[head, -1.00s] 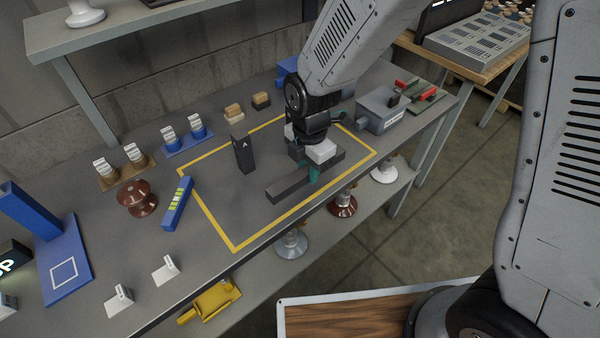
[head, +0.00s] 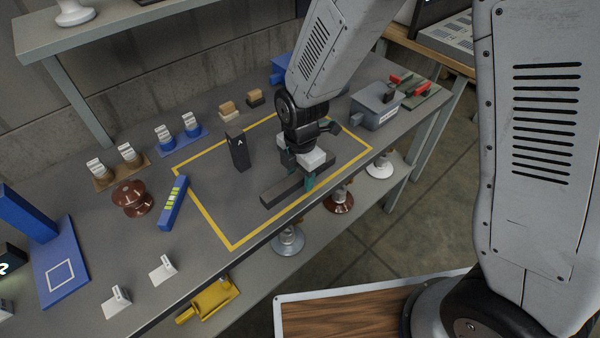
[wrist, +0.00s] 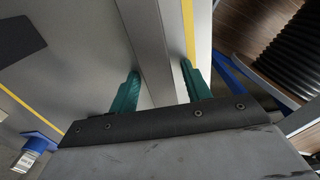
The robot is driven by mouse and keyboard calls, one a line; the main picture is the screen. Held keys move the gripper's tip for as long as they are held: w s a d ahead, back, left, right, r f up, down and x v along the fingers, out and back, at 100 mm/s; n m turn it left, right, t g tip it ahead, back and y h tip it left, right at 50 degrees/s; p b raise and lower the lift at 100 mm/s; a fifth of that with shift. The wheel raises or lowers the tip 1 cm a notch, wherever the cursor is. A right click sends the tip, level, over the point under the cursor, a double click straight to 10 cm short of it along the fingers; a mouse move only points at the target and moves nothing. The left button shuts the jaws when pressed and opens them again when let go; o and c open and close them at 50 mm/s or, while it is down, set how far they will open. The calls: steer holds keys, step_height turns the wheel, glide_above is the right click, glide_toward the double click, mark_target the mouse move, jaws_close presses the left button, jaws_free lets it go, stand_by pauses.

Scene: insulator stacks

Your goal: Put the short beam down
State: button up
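The short beam (head: 284,190) is a dark grey bar. It lies level inside the yellow outline on the grey bench, near the outline's front edge. My gripper (head: 309,180) is over it from above, with its teal fingers on either side of the beam. The yellow outline (head: 206,215) surrounds the beam.
A dark upright block marked A (head: 238,150) stands inside the outline, left of my gripper. A blue bar with green marks (head: 173,203) and a brown insulator (head: 132,198) are at the left. A grey box (head: 376,106) stands at the right. The outline's front left area is clear.

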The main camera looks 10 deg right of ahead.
mark_target(301, 174)
step_height(301, 174, up, 12)
steer(key=shift+d+r, duration=0.15)
steer(key=shift+r, duration=0.1)
stand_by(0.3)
steer(key=s+d+r+m, duration=0.7)
steer(key=s+d+m, duration=0.2)
steer(key=m, duration=0.3)
steer(key=s+d+r+m+t, duration=0.1)
steer(key=s+d+r+m, duration=0.6)
steer(key=s+d+m, duration=0.3)
steer(key=d+m, duration=0.1)
steer(key=m, duration=0.1)
steer(key=shift+s+d+r+m, duration=0.2)
steer(key=shift+s+d+m, duration=0.1)
steer(key=shift+m, duration=0.1)
